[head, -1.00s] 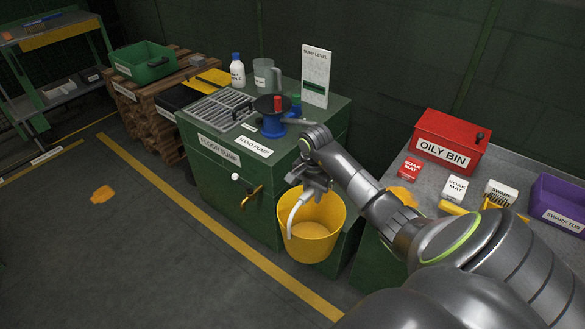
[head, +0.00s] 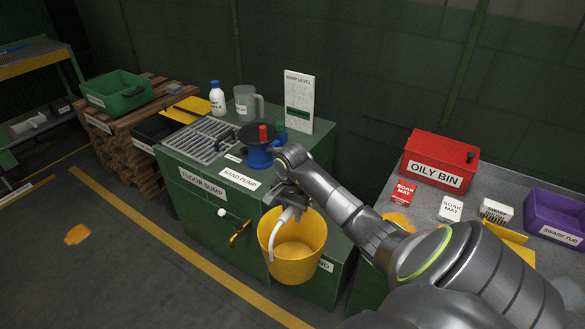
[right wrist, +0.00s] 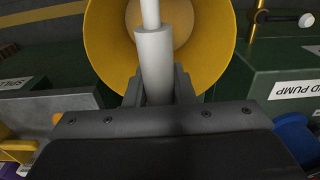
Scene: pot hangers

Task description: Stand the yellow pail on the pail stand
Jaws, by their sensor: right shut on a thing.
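The yellow pail (head: 311,235) hangs upright in front of the green cabinet's right part. My right gripper (head: 290,203) is shut on the white grip of its handle, and in the right wrist view the grip (right wrist: 154,62) stands between the fingers with the pail's open mouth (right wrist: 103,38) beyond. The pail stand (head: 338,272) looks like the low green block behind and right of the pail; its label is mostly covered, with only the last letters showing. I cannot tell whether the pail touches the stand. My left gripper is out of view.
A brass tap (head: 240,233) sticks out of the floor sump cabinet (head: 200,205) just left of the pail. A hand pump (head: 259,150) stands on top. The grey bench (head: 428,215) at right carries a red oily bin (head: 438,160). Open floor lies at left.

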